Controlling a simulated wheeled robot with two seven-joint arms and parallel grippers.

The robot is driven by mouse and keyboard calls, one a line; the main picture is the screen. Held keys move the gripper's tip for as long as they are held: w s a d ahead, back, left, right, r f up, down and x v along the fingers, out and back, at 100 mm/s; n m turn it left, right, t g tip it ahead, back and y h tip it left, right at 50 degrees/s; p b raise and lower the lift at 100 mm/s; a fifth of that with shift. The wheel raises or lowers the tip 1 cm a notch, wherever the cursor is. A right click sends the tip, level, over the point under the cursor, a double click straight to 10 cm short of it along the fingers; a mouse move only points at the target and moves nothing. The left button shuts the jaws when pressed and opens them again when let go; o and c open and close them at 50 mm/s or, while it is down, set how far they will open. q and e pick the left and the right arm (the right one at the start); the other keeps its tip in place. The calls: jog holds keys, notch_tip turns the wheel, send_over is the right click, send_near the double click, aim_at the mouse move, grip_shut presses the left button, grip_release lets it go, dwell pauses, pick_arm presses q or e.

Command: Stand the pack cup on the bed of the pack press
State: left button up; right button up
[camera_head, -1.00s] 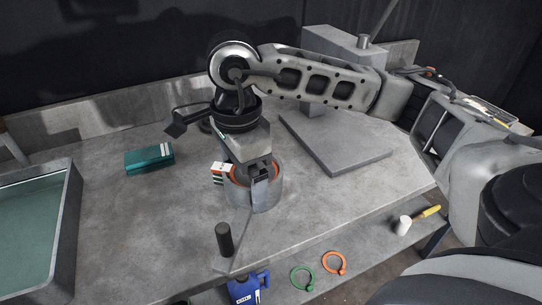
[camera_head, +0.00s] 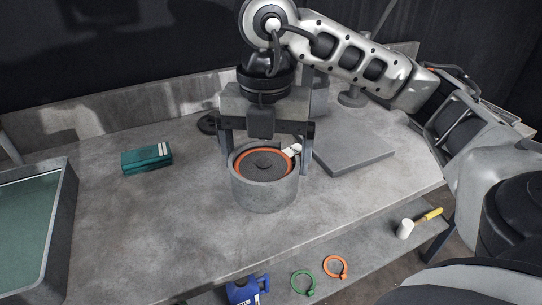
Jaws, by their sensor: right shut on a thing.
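The pack cup appears to be the grey round cup (camera_head: 264,195) with an orange ring and dark disc inside its mouth. It is upright, left of the press bed. My right gripper (camera_head: 266,152) comes down from above, with a finger on either side of the cup, shut on it. Whether its base touches the table is not clear. The pack press stands behind, partly hidden by my arm. Its bed appears to be the flat grey slab (camera_head: 355,152), bare where it shows. A white piece (camera_head: 292,150) shows at the cup's back right rim. My left gripper is not in view.
A teal box (camera_head: 147,160) lies at the back left of the table, near a large tray (camera_head: 62,225). The table front (camera_head: 170,235) is clear. Below lie a blue jug (camera_head: 246,290), green ring (camera_head: 303,283), orange ring (camera_head: 336,267) and yellow-handled tool (camera_head: 420,222).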

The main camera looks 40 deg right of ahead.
jog(key=shift+s+d+r+m, duration=0.1)
jog(key=shift+r+m, duration=0.05)
jog(key=shift+m, duration=0.85)
jog(key=shift+w+d, duration=0.15)
jog(key=shift+w, duration=0.05)
jog(key=w+d+f, duration=0.2)
jog(key=w+f, duration=0.1)
jog(key=w+d+f, duration=0.2)
jog(key=w, duration=0.1)
jog(key=w+d+f+b, duration=0.1)
jog(key=w+d+f, duration=0.2)
jog(key=w, duration=0.1)
jog(key=shift+w+f, duration=0.1)
jog(key=shift+f, duration=0.2)
jog(key=shift+w+d+f, duration=0.25)
jog(key=shift+w+f, duration=0.05)
jog(key=shift+f, duration=0.15)
jog(key=shift+w+d+f, duration=0.1)
jog(key=shift+w+f, duration=0.05)
jog(key=shift+f, duration=1.6)
